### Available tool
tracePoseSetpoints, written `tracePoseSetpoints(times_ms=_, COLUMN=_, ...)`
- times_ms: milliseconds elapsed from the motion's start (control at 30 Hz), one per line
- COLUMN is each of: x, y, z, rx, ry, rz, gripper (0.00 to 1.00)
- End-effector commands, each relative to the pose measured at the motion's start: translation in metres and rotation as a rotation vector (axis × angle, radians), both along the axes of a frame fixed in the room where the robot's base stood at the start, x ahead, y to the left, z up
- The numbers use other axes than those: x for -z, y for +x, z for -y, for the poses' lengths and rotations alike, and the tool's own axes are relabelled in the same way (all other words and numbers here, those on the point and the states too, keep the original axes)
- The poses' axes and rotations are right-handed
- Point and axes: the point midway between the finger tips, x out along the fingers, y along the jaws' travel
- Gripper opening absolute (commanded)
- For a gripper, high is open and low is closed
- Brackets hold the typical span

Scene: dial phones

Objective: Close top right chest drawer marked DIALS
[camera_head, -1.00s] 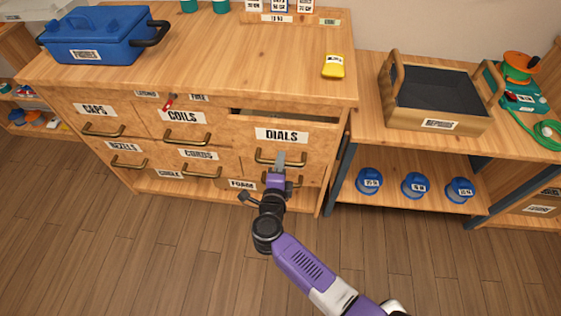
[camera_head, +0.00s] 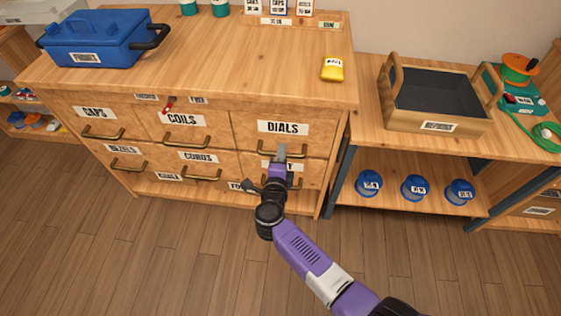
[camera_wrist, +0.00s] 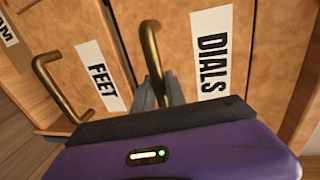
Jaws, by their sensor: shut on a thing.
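The DIALS drawer (camera_head: 246,123) is at the top right of the wooden chest, its front level with the drawers beside it and no gap showing above it. Its brass handle (camera_wrist: 151,55) is in the wrist view, beside the DIALS label (camera_wrist: 211,53). My gripper (camera_head: 281,153) is at this handle in the head view. In the wrist view my gripper's fingers (camera_wrist: 160,92) are shut on the handle, with the purple gripper body below hiding part of the drawer fronts.
The FEET drawer (camera_wrist: 81,65) lies directly below, with its own brass handle (camera_wrist: 48,88) near my gripper. A blue lidded box (camera_head: 95,40) and a yellow item (camera_head: 332,69) stand on the chest top. A side bench with a wooden tray (camera_head: 436,127) is to the right.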

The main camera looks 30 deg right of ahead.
Motion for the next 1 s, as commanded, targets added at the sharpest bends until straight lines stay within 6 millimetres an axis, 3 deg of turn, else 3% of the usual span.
tracePoseSetpoints(times_ms=233, x=0.0, y=0.003, z=0.002, rx=-0.003, ry=0.003, rz=0.001, gripper=0.0)
tracePoseSetpoints(times_ms=267, x=0.0, y=0.003, z=0.002, rx=-0.003, ry=0.003, rz=0.001, gripper=0.18)
tracePoseSetpoints(times_ms=367, x=0.0, y=0.003, z=0.002, rx=-0.002, ry=0.003, rz=0.001, gripper=0.37)
tracePoseSetpoints(times_ms=733, x=-0.001, y=-0.001, z=-0.001, rx=-0.003, ry=0.002, rz=0.0, gripper=0.37)
tracePoseSetpoints(times_ms=1000, x=-0.011, y=-0.032, z=-0.024, rx=-0.003, ry=0.002, rz=-0.001, gripper=0.37)
